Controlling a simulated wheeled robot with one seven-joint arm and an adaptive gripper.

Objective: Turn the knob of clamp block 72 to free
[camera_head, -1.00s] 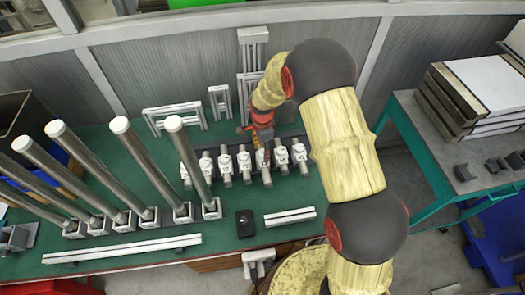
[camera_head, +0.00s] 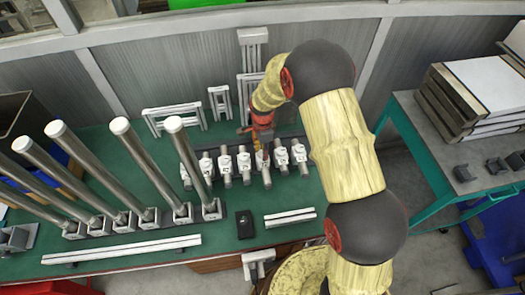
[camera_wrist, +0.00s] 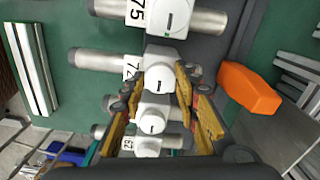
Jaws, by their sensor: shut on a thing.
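Clamp block 72 (camera_wrist: 98,60) lies across the upper middle of the wrist view, its label partly covered. Its white knob (camera_wrist: 161,84) bears a dark slot mark that looks slightly tilted. My gripper (camera_wrist: 162,78) has its yellow fingers on either side of this knob, shut on it. In the head view my gripper (camera_head: 262,152) reaches down onto the row of clamp blocks from behind, hiding part of one block.
Clamp block 75 (camera_wrist: 205,20) is just above in the wrist view, and other blocks (camera_wrist: 152,122) lie below. An orange block-shaped thing (camera_wrist: 250,90) is to the right. Tall metal posts (camera_head: 140,165) stand left of the row in the head view.

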